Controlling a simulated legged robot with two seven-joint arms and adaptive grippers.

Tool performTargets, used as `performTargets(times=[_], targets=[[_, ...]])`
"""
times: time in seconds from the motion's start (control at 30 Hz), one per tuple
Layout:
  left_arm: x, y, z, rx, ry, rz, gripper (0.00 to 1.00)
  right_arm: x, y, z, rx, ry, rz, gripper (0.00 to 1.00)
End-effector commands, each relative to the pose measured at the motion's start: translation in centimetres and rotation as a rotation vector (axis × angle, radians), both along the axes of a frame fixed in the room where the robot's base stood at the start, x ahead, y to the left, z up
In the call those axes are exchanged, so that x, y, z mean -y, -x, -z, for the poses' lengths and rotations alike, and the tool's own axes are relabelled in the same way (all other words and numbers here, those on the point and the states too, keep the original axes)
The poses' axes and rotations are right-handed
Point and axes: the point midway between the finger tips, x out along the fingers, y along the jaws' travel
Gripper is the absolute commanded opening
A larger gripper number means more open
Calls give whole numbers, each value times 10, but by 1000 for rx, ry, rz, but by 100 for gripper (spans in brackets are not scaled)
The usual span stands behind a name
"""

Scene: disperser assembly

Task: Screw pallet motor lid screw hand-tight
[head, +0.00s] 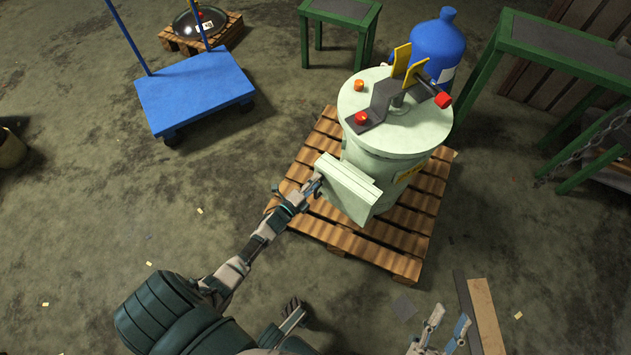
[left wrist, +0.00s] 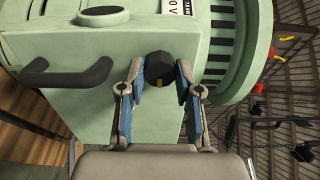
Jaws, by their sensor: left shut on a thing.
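A pale green motor housing (head: 385,150) stands upright on a wooden pallet (head: 410,222). A pale green box-shaped lid (head: 350,190) is at its near left side. In the left wrist view the lid (left wrist: 110,100) has a dark handle, and a black round screw knob (left wrist: 160,68) with a yellow mark stands out from it. My left gripper (head: 318,186) is at the lid's left side. In the left wrist view its blue-padded fingers (left wrist: 160,85) are shut on the knob from both sides. My right gripper (head: 441,333) is open and empty, low at the bottom right, away from the pallet.
A blue gas bottle (head: 437,50) stands behind the housing. A blue cart (head: 195,90) is at the upper left. Green tables (head: 560,48) stand at the back and right. A plank (head: 486,315) lies on the floor at the lower right. The floor left of the pallet is mostly clear.

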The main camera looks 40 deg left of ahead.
Motion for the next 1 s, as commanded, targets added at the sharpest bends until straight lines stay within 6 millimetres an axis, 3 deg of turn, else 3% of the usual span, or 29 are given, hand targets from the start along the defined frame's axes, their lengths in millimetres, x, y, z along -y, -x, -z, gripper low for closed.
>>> performTargets(times=[0.03,0.4,1.0], targets=[[2,2,7,-10,-33,1,0,0,1,1,12,-5,0,40],[2,2,7,-6,-214,2,0,3,11,-8,101,-34,3,40],[3,3,8,-7,-255,3,0,3,13,-10,121,-42,3,40]])
